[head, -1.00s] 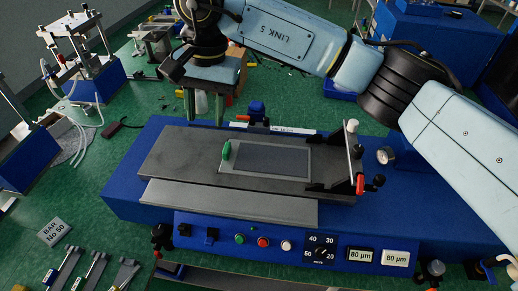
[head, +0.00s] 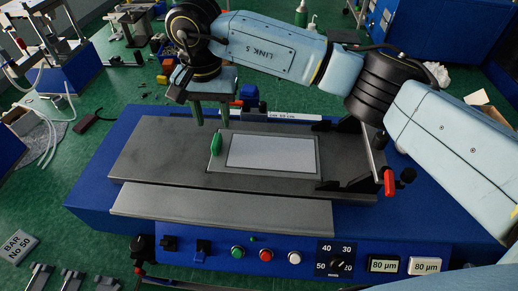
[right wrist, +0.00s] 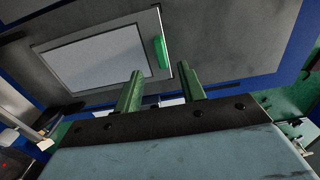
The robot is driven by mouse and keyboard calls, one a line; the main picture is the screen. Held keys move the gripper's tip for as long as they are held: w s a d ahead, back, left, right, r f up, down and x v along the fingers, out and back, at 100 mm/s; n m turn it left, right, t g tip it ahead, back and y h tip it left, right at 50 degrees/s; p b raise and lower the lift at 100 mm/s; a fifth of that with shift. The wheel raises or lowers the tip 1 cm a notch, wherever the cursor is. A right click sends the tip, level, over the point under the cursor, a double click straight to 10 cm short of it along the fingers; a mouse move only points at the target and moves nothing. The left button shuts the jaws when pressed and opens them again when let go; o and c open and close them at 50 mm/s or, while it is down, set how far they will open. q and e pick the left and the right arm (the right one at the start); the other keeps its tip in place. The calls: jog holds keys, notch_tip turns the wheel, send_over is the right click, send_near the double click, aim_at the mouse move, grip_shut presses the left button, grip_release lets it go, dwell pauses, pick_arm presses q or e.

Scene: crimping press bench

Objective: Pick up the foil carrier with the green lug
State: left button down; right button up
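The foil carrier (head: 216,165) is a thin grey frame around a pale rectangular sheet (head: 272,152). It lies flat on the dark grey press bed (head: 150,160). Its green lug (head: 217,140) stands up at the left end; it also shows in the right wrist view (right wrist: 161,52). My right gripper (head: 211,118) is open and empty, pointing down behind the lug. In the right wrist view its two green fingers (right wrist: 159,82) are apart, with the lug beyond their tips and not between them. My left gripper is not in view.
A bar with a red handle (head: 389,183) and black brackets crosses the bed's right end. A lower grey ledge (head: 220,210) and a blue panel with buttons and a dial (head: 335,262) lie in front.

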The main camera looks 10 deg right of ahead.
aim_at(216, 140)
jog(key=shift+a+f+p, duration=0.1)
jog(key=shift+f+p, duration=0.5)
jog(key=shift+f, duration=2.85)
grip_shut()
